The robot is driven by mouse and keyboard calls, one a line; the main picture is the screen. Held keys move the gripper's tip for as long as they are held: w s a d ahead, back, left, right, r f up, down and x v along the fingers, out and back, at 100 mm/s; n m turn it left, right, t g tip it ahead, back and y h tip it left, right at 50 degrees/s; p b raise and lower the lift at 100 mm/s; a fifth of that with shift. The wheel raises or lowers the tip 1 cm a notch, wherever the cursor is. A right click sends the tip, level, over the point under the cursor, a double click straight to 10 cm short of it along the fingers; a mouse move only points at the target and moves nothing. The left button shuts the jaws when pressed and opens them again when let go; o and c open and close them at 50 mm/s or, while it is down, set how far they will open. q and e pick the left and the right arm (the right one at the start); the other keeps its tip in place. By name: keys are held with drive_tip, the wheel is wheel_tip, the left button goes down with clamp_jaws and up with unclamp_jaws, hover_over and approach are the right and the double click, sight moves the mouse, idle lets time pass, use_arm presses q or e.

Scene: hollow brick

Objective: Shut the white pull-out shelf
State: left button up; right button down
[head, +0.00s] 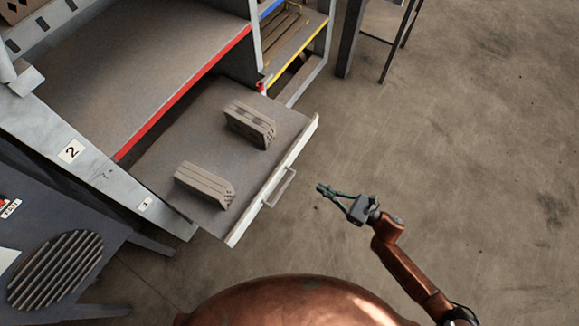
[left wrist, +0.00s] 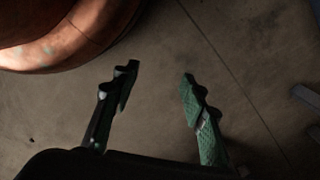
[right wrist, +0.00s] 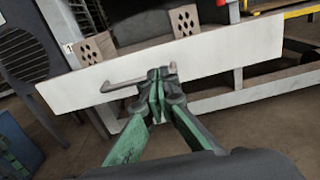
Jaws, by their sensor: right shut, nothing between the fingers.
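The white pull-out shelf (head: 303,138) is drawn out from the rack, its white front edge and small bar handle (head: 281,187) facing my right arm. Two hollow bricks lie on it, one nearer the front left (head: 203,184) and one farther back (head: 250,124). My right gripper (head: 322,188) is shut and empty, a short way to the right of the handle in the head view. In the right wrist view the fingertips (right wrist: 160,75) overlap the right end of the handle (right wrist: 125,86); contact cannot be told. My left gripper (left wrist: 155,85) is open and empty, over bare floor.
The rack has a red-edged shelf (head: 185,92) above the pull-out one and a yellow-edged bay (head: 298,50) at the back. A dark vented cabinet (head: 100,235) stands at the left. A dark-legged stand (head: 380,40) is at the top. The floor at the right is clear.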

sight(282, 166)
drive_tip(key=b+x, duration=0.3)
drive_tip(key=x, duration=1)
drive_tip(key=shift+a, duration=0.1)
use_arm(q)
wheel_tip(282, 166, up, 12)
drive_tip(key=w+d, duration=0.1)
drive_tip(key=shift+w+d, duration=0.2)
drive_tip(key=shift+d, duration=0.15)
use_arm(e)
drive_tip(key=shift+w+a+r, duration=0.1)
drive_tip(key=shift+w+a, duration=0.2)
drive_tip(key=shift+a, duration=0.05)
use_arm(q)
drive_tip(key=shift+b, duration=0.3)
use_arm(e)
drive_tip(key=shift+w+a, duration=0.1)
